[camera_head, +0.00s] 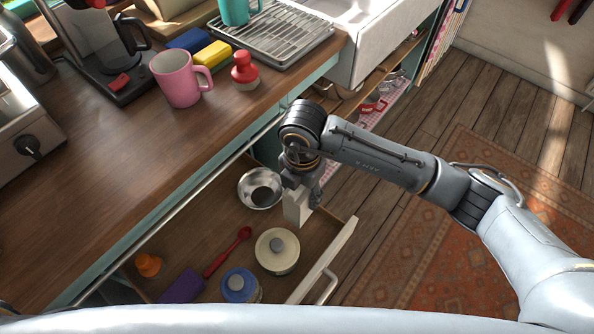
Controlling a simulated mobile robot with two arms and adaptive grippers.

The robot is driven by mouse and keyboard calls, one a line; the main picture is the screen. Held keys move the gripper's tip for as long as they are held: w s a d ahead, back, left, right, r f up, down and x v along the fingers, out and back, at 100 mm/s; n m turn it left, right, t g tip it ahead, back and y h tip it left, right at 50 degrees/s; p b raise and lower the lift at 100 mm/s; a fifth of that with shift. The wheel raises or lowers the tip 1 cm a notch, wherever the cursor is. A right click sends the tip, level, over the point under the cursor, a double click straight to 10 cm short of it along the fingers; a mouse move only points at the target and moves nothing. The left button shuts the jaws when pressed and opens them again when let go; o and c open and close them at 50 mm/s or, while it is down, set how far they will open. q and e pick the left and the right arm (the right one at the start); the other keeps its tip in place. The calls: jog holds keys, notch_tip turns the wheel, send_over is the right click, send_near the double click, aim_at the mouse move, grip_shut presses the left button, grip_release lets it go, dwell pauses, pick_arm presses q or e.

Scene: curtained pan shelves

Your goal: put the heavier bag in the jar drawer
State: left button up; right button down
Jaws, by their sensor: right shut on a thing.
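My right gripper (303,193) points down over the back right part of an open drawer. It is shut on a small pale, boxy thing (296,209), which may be a bag; the arm hides part of it. The drawer (335,247) holds a jar with a cream lid (277,251) and a jar with a blue lid (240,286). I cannot tell whether the held thing touches the drawer floor. No second bag is clearly visible. My left gripper is out of view.
The drawer also holds a metal bowl (261,189), a red spoon (228,252), a purple item (182,287) and an orange item (148,265). On the counter stand a pink mug (178,79), a red-topped shaker (245,72), sponges (212,55) and a drying rack (268,38).

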jog(key=shift+d+f, duration=0.4)
jog(key=shift+f, duration=0.25)
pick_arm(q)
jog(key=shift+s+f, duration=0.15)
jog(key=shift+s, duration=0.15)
pick_arm(e)
jog(key=shift+d+m, duration=0.1)
jog(key=shift+m, duration=0.2)
jog(key=shift+s, duration=0.1)
pick_arm(q)
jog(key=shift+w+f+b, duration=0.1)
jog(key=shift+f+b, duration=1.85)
jog(key=shift+b, duration=0.05)
pick_arm(e)
jog(key=shift+f, duration=2.6)
jog(key=shift+f, duration=0.1)
pick_arm(q)
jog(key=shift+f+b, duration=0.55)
jog(key=shift+b, duration=0.05)
pick_arm(e)
jog(key=shift+f, duration=0.65)
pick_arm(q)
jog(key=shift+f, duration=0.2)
pick_arm(e)
jog(key=shift+f, duration=0.25)
jog(key=shift+c, duration=2.2)
grip_release()
